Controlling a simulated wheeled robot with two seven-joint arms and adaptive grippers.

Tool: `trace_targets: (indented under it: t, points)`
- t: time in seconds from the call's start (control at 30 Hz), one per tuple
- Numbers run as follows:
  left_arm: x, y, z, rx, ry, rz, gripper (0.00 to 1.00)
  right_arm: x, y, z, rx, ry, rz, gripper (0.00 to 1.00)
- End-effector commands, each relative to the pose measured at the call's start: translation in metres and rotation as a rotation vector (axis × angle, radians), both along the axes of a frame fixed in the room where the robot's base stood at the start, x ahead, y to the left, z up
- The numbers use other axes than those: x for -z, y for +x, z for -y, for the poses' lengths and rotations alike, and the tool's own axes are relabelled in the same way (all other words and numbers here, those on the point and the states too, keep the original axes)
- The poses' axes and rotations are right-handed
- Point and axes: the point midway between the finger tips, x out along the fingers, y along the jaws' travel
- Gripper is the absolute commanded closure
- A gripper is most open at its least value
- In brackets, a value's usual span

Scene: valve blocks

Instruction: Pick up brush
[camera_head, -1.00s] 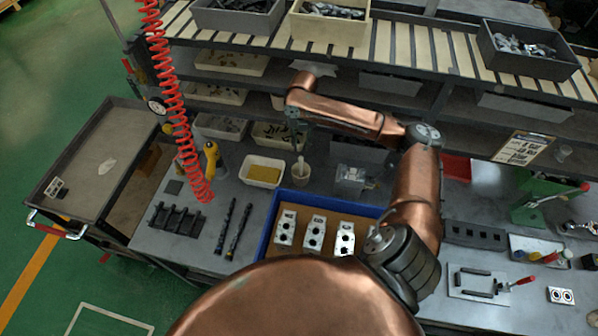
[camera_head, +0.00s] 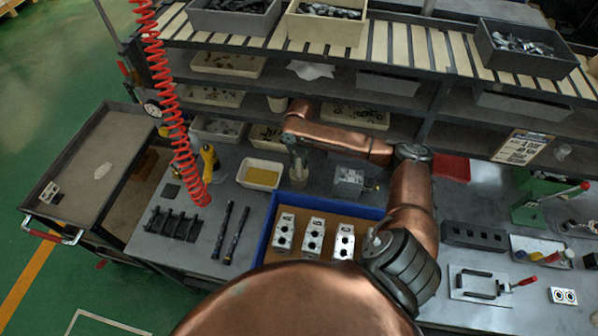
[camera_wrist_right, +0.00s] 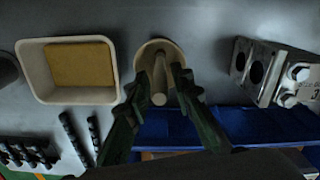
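The brush (camera_wrist_right: 159,86) stands handle-up in a round beige cup (camera_wrist_right: 146,53) in the right wrist view. My right gripper (camera_wrist_right: 161,80) is open, with its two green fingers on either side of the handle. A gap shows between the fingers and the handle. In the head view my right gripper (camera_head: 299,163) points down over the cup (camera_head: 299,178) and hides the brush and much of the cup. My left gripper is not in view.
A cream tray with a yellow sponge (camera_head: 262,173) stands left of the cup. A metal valve block (camera_head: 348,182) stands to its right. A blue-rimmed tray (camera_head: 266,228) with several white blocks is in front. Shelves with bins (camera_head: 372,82) rise behind.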

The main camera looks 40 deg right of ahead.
Motion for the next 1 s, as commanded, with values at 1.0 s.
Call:
trace_targets:
  t: [1.0]
  points:
    - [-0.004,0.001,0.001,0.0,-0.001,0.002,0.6,0.039,-0.001,-0.001,0.0,-0.001,-0.001,1.0]
